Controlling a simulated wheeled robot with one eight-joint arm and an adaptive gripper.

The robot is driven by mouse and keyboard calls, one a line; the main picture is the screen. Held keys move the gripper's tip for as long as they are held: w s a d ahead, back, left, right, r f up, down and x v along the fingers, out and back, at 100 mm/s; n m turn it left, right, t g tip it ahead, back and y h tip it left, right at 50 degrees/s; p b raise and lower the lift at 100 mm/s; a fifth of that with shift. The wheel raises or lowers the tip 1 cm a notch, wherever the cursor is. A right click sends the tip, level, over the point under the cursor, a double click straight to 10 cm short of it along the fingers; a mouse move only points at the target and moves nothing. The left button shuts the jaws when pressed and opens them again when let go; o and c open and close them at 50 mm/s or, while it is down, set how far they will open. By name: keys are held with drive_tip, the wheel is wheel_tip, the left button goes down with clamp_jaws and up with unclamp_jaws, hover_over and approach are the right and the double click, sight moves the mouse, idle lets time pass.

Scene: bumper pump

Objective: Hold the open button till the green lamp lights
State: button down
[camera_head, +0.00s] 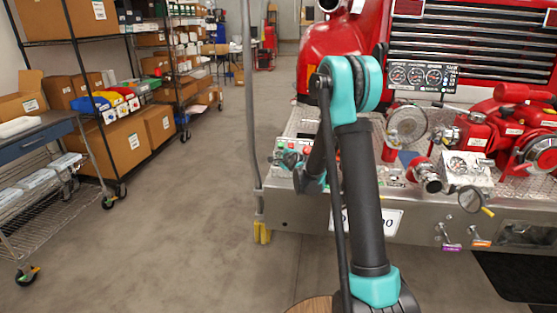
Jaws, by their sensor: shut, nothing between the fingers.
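The small control panel (281,147) sits on the left end of the fire truck's silver bumper, with small coloured controls on it. My gripper (290,160) is over this panel, small and dark in the picture, its fingers together and holding nothing. I cannot pick out the open button or the green lamp, nor tell whether the lamp is lit or whether the fingers touch a button.
The red fire truck (335,48) fills the back right. Gauges (416,76), red pump fittings (500,130) and a silver valve (427,176) crowd the bumper right of my arm. A grey pole (249,100) stands left of the bumper. Shelves (100,37) and a cart (40,132) line the left; floor between is clear.

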drive_tip(key=shift+f, duration=0.15)
drive_tip(key=shift+w+f, duration=0.2)
drive_tip(key=shift+w+d+f, duration=0.1)
drive_tip(key=shift+w+f, duration=0.15)
drive_tip(key=shift+f, duration=0.2)
idle(0.9)
drive_tip(key=shift+r, duration=0.1)
idle(2.7)
drive_tip(key=shift+s+r, duration=0.45)
drive_tip(key=shift+r, duration=0.25)
drive_tip(key=shift+s+a+r, duration=0.1)
drive_tip(key=shift+s+r, duration=0.35)
drive_tip(key=shift+r, duration=0.25)
drive_tip(key=shift+s+a+r, duration=0.15)
drive_tip(key=shift+s+r, duration=0.25)
drive_tip(key=shift+r, duration=0.35)
drive_tip(key=shift+s+a+r, duration=0.1)
drive_tip(key=shift+s+r, duration=0.35)
drive_tip(key=shift+r, duration=0.25)
